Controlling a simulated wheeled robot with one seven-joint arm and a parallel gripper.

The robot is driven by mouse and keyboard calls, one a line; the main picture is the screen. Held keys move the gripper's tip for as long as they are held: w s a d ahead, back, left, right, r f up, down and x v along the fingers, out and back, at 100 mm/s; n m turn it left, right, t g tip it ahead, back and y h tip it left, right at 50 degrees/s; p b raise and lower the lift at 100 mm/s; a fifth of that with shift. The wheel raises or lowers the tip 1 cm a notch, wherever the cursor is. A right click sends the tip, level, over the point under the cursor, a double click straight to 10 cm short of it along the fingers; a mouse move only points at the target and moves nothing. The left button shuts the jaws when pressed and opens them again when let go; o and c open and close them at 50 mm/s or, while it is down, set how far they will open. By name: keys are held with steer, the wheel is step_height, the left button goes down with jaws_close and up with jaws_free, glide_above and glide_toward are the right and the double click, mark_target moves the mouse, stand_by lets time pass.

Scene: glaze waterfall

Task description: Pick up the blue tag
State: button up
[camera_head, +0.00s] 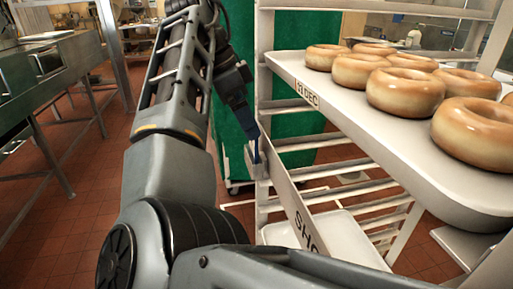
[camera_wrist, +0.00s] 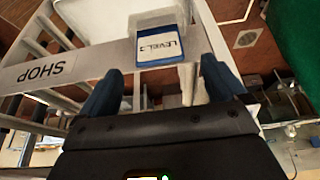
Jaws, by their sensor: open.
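My gripper (camera_wrist: 160,88) is open, with one blue finger on each side of the picture. The tag lies beyond the fingertips, roughly centred on the gap, and nothing is between the fingers. In the head view my gripper (camera_head: 254,145) is by the rack's near post; the tag cannot be made out clearly there.
The white rack (camera_head: 300,205) has a panel marked "SHOP". A green bin or panel (camera_head: 232,130) stands behind. Metal tables (camera_head: 70,55) are at left, with open tiled floor between.

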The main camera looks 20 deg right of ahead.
mark_target(253, 145)
steer(key=shift+x, duration=2.55)
steer(key=shift+s+a+f, duration=0.1)
steer(key=c, duration=1.4)
